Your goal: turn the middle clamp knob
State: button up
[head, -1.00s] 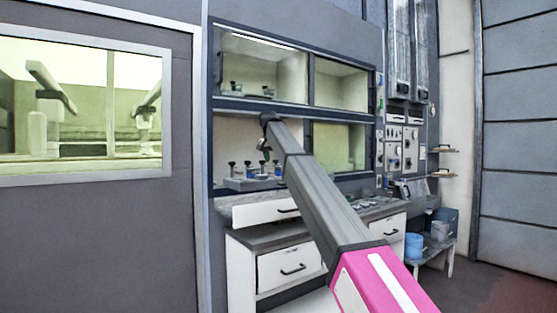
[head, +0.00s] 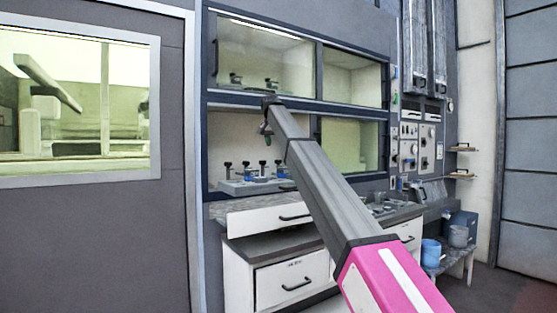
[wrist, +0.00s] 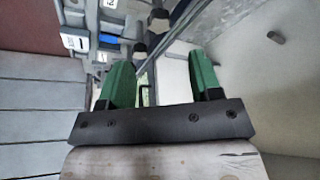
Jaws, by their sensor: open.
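A pale clamp base (head: 232,188) stands in the lower left bay of the cabinet, with blue parts on it. Several dark clamp knobs (head: 246,164) stand upright in a row on it; I cannot tell for sure which is the middle one. My gripper (head: 266,132) hangs above the row in the head view, apart from the knobs. In the wrist view its two green fingers (wrist: 160,78) are spread wide with nothing gripped between them. Dark knob-like parts (wrist: 140,46) show beyond the fingers there, too unclear to identify.
The dark frame of the cabinet (head: 290,98) runs just above my gripper. An upper bay holds similar clamps (head: 236,80). A white drawer (head: 268,216) juts out below the bay. A blue bucket (head: 431,252) stands at the right.

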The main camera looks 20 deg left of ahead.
jog(key=x, duration=0.8)
jog(key=shift+f, duration=0.15)
jog(key=c, duration=0.9)
